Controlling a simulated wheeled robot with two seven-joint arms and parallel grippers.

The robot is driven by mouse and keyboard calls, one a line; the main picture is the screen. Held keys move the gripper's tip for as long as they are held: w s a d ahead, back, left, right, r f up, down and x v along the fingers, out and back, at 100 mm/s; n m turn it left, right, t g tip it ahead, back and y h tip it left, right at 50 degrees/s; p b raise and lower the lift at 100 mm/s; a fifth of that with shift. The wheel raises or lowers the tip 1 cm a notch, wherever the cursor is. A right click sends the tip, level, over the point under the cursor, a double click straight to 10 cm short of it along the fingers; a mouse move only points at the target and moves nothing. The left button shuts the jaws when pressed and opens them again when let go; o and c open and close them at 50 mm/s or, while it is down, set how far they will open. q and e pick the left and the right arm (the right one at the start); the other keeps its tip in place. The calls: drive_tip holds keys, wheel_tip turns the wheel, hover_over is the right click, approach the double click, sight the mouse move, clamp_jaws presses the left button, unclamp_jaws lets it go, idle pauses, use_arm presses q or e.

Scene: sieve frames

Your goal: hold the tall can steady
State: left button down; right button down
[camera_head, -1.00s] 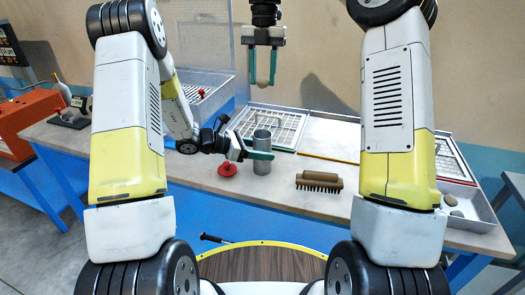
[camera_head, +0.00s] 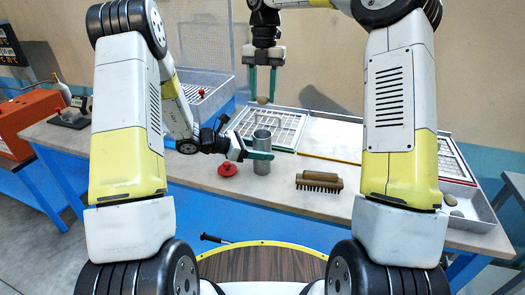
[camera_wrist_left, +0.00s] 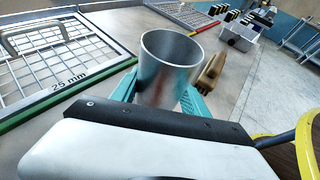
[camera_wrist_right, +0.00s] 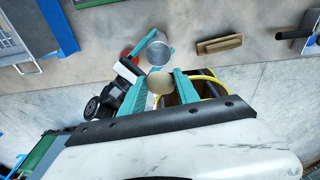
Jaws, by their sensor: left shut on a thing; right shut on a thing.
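The tall can (camera_head: 262,160) is a grey metal cylinder with an open top, standing upright on the bench. In the left wrist view the can (camera_wrist_left: 163,82) sits between the teal fingers of my left gripper (camera_head: 259,155), which is shut on it. My right gripper (camera_head: 263,97) points down, above the can in the head picture. It is shut on a small beige round lump (camera_head: 263,100) at its fingertips. In the right wrist view the lump (camera_wrist_right: 160,82) shows between the fingers, with the can (camera_wrist_right: 158,54) beyond. The can's inside bottom is hidden.
A red knobbed piece (camera_head: 228,170) lies left of the can. A wooden brush (camera_head: 320,181) lies to its right. A framed mesh screen (camera_head: 272,126) is behind. A tray (camera_head: 484,216) at the right holds similar lumps. Bench is clear between can and brush.

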wheel_tip(320, 180, down, 8)
idle(1.0)
drive_tip(key=c, duration=0.8)
unclamp_jaws()
drive_tip(key=shift+r, duration=0.15)
use_arm(q)
drive_tip(key=shift+c, duration=2.3)
unclamp_jaws()
use_arm(e)
drive_tip(key=r, duration=0.4)
drive_tip(key=w+r, duration=0.1)
drive_tip(key=r, duration=0.6)
drive_tip(key=shift+w+d+r, duration=0.15)
drive_tip(key=shift+w+r, duration=0.1)
drive_tip(key=shift+r, duration=0.1)
